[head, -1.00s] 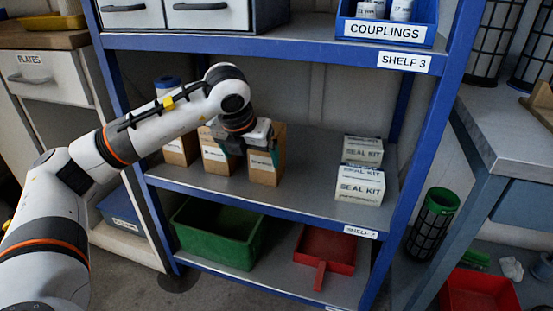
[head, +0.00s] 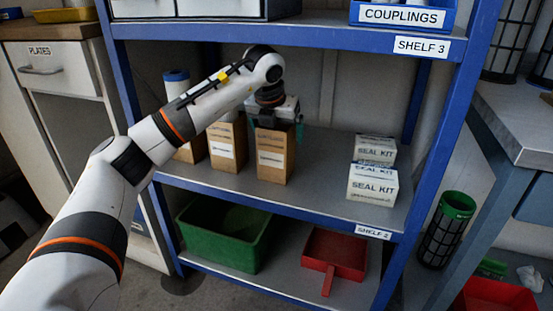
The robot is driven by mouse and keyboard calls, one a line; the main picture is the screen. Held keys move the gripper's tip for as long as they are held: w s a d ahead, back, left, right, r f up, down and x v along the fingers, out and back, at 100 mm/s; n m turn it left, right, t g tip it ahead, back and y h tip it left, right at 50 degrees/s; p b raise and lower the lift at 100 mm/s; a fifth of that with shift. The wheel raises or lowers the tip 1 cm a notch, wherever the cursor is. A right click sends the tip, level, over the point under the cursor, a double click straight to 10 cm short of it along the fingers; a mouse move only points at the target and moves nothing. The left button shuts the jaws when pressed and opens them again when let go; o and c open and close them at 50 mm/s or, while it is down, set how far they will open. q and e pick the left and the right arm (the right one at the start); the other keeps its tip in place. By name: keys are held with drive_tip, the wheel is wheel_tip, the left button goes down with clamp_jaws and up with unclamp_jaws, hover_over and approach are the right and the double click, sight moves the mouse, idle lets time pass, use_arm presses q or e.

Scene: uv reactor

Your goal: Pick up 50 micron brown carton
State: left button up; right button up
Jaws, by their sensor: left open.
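Three brown cartons with white labels stand in a row on shelf 2. The right carton (head: 275,160) is fully in front. The middle carton (head: 228,147) stands just left of it, and the left carton (head: 190,152) is partly hidden by my arm. The label print is too small to read, so I cannot tell which is 50 micron. My left gripper (head: 277,116) is open at the top of the right carton. One dark finger shows by its right edge; the other is hidden. I cannot tell whether it touches the carton. My right gripper is not in view.
White seal kit boxes (head: 373,183) are stacked on the right of the shelf. The blue shelf 3 beam (head: 330,42) runs above my gripper. A blue-capped cylinder (head: 177,84) stands behind my forearm. A green bin (head: 225,235) and red tray (head: 334,254) are below.

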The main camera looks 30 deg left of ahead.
use_arm(q)
drive_tip(key=shift+f, duration=0.1)
drive_tip(key=c, duration=1.3)
